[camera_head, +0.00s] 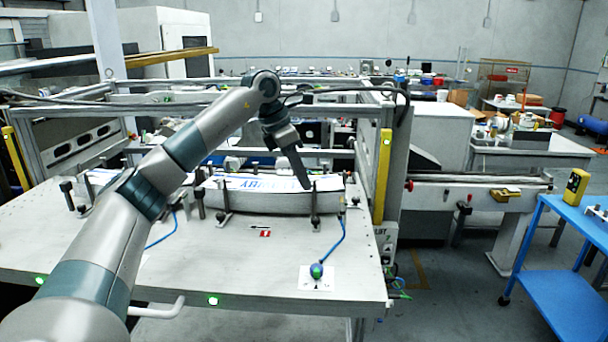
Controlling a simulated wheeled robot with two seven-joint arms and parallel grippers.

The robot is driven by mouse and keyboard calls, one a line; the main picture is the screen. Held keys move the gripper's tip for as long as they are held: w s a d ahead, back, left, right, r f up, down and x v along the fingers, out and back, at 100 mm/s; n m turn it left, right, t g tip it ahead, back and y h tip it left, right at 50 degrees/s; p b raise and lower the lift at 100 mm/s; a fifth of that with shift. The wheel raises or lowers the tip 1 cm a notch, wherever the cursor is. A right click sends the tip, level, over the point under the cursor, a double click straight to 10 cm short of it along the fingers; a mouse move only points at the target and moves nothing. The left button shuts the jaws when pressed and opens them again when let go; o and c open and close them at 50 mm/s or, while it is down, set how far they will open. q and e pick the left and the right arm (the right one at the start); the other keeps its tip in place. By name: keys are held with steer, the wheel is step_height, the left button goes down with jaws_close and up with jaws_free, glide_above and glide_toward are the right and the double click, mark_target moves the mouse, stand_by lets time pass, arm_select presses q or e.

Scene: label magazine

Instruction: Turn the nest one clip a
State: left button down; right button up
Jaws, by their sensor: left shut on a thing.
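A long label nest (268,203) lies on the near table, with a white stack of labels with blue print (262,184) in it. Dark clips on posts stand along its front, one at the right (315,210) and one left of the middle (225,205). My left arm reaches across from the lower left, and my left gripper (303,183) points down at the upper end of the right clip. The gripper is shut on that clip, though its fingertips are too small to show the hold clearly. My right gripper is out of view.
A yellow-faced post (383,175) stands at the table's right. A blue cart (570,265) is at far right.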

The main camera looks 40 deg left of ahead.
arm_select(q)
steer(key=shift+w+a+r+m+g+h+p, duration=0.15)
steer(key=shift+m+p, duration=0.1)
steer(key=shift+m, duration=0.25)
steer(key=shift+w+a+f+m+g+h+p, duration=0.1)
steer(key=shift+m+h+p, duration=0.15)
steer(key=shift+m, duration=0.25)
steer(key=shift+w+a+r+m+g+h+p, duration=0.15)
steer(key=shift+m+p, duration=0.1)
steer(key=shift+m, duration=0.25)
steer(key=shift+s+f, duration=0.1)
steer(key=c, duration=1.9)
jaws_free()
steer(key=shift+o, duration=0.2)
steer(key=b+v, duration=0.2)
steer(key=v, duration=1.5)
